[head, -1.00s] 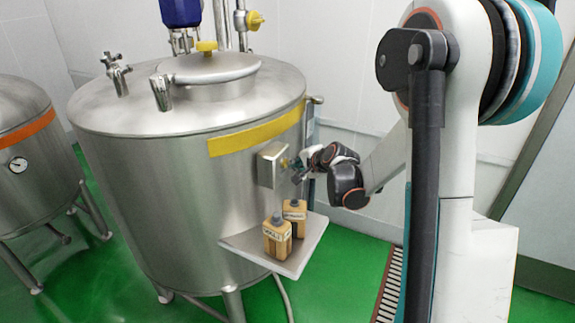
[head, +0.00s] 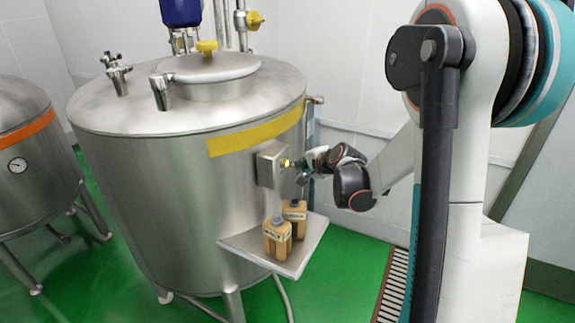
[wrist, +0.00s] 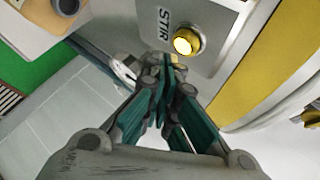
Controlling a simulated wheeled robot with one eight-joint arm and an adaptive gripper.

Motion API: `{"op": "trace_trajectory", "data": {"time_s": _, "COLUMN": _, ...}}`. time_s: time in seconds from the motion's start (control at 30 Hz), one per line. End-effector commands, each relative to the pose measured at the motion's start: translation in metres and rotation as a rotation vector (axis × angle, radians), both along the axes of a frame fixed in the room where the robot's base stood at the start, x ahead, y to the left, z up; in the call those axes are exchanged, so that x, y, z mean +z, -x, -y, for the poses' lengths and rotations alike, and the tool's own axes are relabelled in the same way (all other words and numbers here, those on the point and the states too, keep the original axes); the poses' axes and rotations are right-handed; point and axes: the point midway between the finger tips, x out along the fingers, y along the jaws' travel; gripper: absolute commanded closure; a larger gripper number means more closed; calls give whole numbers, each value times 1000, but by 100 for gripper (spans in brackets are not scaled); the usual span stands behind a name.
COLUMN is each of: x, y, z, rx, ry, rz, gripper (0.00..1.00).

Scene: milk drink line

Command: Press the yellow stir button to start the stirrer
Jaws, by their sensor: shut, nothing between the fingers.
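The yellow stir button (wrist: 187,40) sits on a metal box (wrist: 215,20) marked STIR and looks lit in the wrist view. In the head view the button (head: 285,163) shows on the right face of the box (head: 269,164), which is fixed to the side of the large steel tank (head: 170,200). My gripper (wrist: 166,64) is shut and empty. Its fingertips are beside the button in the wrist view, with a gap in the picture. In the head view my gripper (head: 303,177) is just right of the button; its fingertips are small there.
A metal shelf (head: 262,262) below the box holds two brown bottles, the front one (head: 277,238) and the rear one (head: 295,214). A yellow band (head: 250,137) runs around the tank above the box. A smaller tank (head: 30,170) stands at the left.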

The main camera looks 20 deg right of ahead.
Motion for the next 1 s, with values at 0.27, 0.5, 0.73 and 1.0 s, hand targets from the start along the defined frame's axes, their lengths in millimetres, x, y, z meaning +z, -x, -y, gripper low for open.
{"op": "trace_trajectory", "data": {"time_s": 0.27, "x": 0, "y": 9, "z": 8, "rx": -3, "ry": -1, "rz": -1, "gripper": 100}}
{"op": "trace_trajectory", "data": {"time_s": 0.5, "x": -1, "y": 26, "z": 21, "rx": -2, "ry": 0, "rz": -1, "gripper": 100}}
{"op": "trace_trajectory", "data": {"time_s": 0.73, "x": 0, "y": 42, "z": 33, "rx": -1, "ry": 0, "rz": -1, "gripper": 100}}
{"op": "trace_trajectory", "data": {"time_s": 1.0, "x": 0, "y": 47, "z": 37, "rx": 0, "ry": 0, "rz": 0, "gripper": 100}}
